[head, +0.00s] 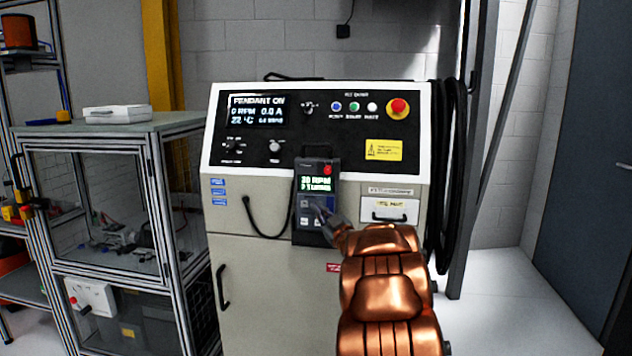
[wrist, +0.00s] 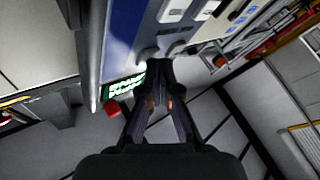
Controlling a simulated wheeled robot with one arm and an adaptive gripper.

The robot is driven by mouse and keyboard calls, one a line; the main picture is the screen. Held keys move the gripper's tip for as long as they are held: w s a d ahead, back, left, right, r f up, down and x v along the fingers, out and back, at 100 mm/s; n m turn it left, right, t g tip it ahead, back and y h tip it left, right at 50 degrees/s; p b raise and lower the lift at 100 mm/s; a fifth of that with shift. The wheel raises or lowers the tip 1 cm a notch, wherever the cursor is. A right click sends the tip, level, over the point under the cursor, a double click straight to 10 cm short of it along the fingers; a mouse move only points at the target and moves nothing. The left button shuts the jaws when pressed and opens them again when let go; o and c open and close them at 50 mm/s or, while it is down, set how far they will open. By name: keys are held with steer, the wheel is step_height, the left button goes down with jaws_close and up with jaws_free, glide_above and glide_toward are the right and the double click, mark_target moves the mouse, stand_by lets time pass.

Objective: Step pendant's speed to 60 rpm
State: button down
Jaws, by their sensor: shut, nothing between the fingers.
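The pendant (head: 316,181) hangs upright on the front of the grey control cabinet, with a green screen that reads 30 RPM, a second line too small to read surely, and a red button at its top right. Below its screen are small buttons, partly hidden by my gripper (head: 322,208). My gripper is shut and empty, its tips at or very near the pendant's buttons; I cannot tell whether they touch. In the wrist view the shut fingertips of my gripper (wrist: 158,66) lie beside the pendant's green screen (wrist: 122,86).
The cabinet's sloped panel (head: 222,135) has a display reading PENDANT ON, 0 RPM, 0.0 A and 22 °C. A red emergency stop (head: 398,107) sits at its upper right. A framed glass enclosure (head: 105,205) stands at left. The floor at right is clear.

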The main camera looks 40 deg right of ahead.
stand_by(0.7)
steer(key=shift+s+a+r, duration=0.1)
steer(key=shift+s+a, duration=0.15)
steer(key=shift+a, duration=0.15)
steer(key=s+a+b, duration=0.2)
steer(key=s+a, duration=0.1)
steer(key=a, duration=0.2)
steer(key=shift+s, duration=0.2)
stand_by(0.5)
stand_by(0.6)
